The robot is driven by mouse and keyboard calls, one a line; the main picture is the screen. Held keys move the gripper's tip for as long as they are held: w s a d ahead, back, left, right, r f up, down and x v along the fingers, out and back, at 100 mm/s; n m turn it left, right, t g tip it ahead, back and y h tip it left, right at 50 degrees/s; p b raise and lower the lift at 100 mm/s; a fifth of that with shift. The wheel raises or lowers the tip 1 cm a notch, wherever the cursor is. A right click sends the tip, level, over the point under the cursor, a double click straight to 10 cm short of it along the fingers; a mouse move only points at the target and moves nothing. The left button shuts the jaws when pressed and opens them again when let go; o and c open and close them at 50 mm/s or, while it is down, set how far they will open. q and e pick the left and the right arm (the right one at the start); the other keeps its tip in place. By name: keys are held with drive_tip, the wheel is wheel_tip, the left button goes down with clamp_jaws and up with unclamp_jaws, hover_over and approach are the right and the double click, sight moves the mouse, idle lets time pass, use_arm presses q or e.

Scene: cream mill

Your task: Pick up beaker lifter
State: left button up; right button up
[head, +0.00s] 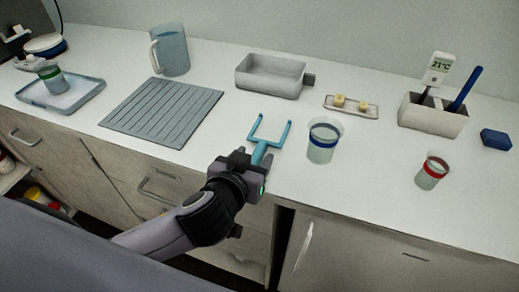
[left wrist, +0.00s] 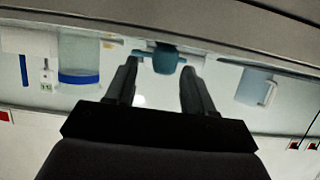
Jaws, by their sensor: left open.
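The beaker lifter (head: 268,140) is a teal two-pronged fork at the front of the white counter, prongs pointing away from me. My left gripper (head: 251,163) is at the front edge, at the handle end of the lifter. In the left wrist view, the teal handle end of the lifter (left wrist: 165,60) shows ahead, between the tips of the open fingers of the left gripper (left wrist: 160,72). I cannot tell whether the fingers touch it. The gripper hides part of the handle in the head view. My right gripper is not in view.
A blue-banded beaker (head: 323,142) stands close right of the lifter, and a red-banded beaker (head: 431,172) farther right. A grey basin (head: 270,76) is behind. A ridged grey mat (head: 163,111) and a jug (head: 170,50) are left. Drawers (head: 160,185) are below the counter.

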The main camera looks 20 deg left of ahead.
sight(258, 153)
use_arm(q)
drive_tip(key=shift+x, duration=1.55)
clamp_jaws()
drive_tip(key=shift+r, duration=0.1)
